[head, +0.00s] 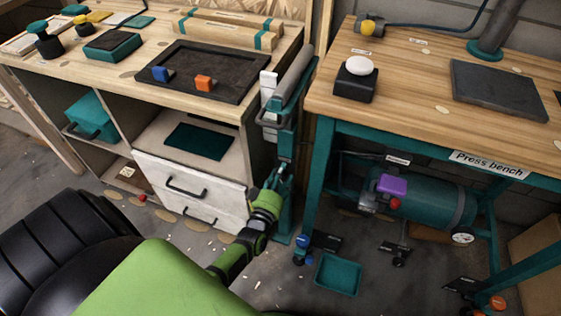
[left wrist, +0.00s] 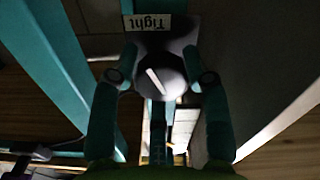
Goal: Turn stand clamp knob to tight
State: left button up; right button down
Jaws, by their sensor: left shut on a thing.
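The stand clamp knob (left wrist: 160,76) is a dark round knob with a white pointer line, seen in the left wrist view. The line slants from upper left to lower right. A white label reading "Tight" (left wrist: 148,23) shows upside down just beyond the knob. My left gripper (left wrist: 159,72) has its two teal fingers on either side of the knob, shut on it. In the head view my left gripper (head: 279,180) is low at the teal stand (head: 287,142), and the knob is hidden there. My right gripper is not in view.
The stand is in a narrow gap between the white drawer cabinet (head: 190,180) and the press bench (head: 440,90). A grey roller (head: 294,75) is on top of it. A teal compressor tank (head: 435,205) and a teal tray (head: 338,275) are under and before the bench.

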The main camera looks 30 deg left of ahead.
pick_arm(q)
jog(key=shift+d+f, duration=0.25)
jog(key=shift+d, duration=0.05)
jog(key=o, duration=1.1)
jog(key=shift+o, duration=0.2)
jog(key=shift+w+a, duration=0.1)
jog(key=v, duration=1.2)
jog(key=shift+a, duration=0.1)
